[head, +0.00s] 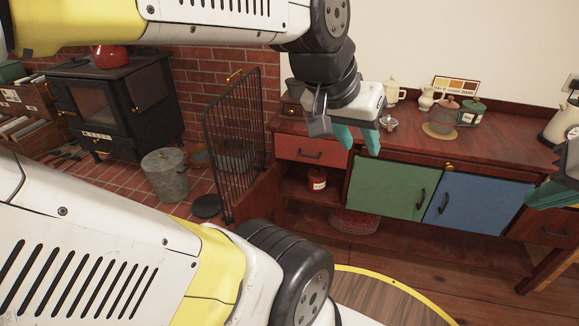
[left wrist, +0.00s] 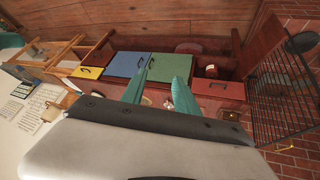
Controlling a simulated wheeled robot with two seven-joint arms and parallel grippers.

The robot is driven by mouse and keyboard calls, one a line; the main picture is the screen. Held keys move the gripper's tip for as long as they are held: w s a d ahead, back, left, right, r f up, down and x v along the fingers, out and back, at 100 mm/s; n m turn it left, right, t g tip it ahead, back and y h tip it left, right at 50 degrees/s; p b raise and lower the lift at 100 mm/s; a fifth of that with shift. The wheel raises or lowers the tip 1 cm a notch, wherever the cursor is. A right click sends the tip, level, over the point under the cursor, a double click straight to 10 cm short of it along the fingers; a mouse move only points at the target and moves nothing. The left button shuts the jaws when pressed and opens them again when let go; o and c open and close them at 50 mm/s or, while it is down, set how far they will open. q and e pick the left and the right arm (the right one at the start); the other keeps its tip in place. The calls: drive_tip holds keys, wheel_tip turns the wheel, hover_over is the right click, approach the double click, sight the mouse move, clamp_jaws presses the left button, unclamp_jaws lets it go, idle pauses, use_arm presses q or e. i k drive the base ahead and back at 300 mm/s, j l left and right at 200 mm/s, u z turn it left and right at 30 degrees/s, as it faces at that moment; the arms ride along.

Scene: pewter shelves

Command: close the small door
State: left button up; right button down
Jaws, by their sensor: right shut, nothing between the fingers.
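A small dark red door (head: 256,200) stands swung outward at the left end of the sideboard, beside an open compartment under the red drawer. It also shows in the left wrist view (left wrist: 266,38) as a brown panel. Behind it the compartment holds a red jar (head: 317,178). My left gripper (head: 360,148) is above the sideboard's front edge, right of the red drawer and well apart from the door. Its teal fingers (left wrist: 160,82) are apart with nothing held. My right gripper (head: 553,196) is at the right edge, in front of the sideboard, shut and empty.
A black wire gate (head: 232,140) stands just left of the door. The green door (head: 388,188) and blue door (head: 477,203) look closed. A round table (head: 385,295) is in front. Pots and a kettle stand on the sideboard top (head: 430,150). A metal bin (head: 168,178) is left.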

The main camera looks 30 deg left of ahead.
sight(258, 200)
drive_tip(key=k+j+z, duration=0.1)
drive_tip(key=j+z, duration=0.3)
drive_tip(key=j, duration=2.65)
drive_tip(key=k+j, duration=0.2)
drive_tip(key=j, duration=0.15)
drive_tip(key=k+j+z, duration=0.1)
drive_tip(key=j, duration=0.25)
drive_tip(key=k+j+z, duration=0.2)
drive_tip(key=k, duration=0.15)
drive_tip(key=l, duration=0.1)
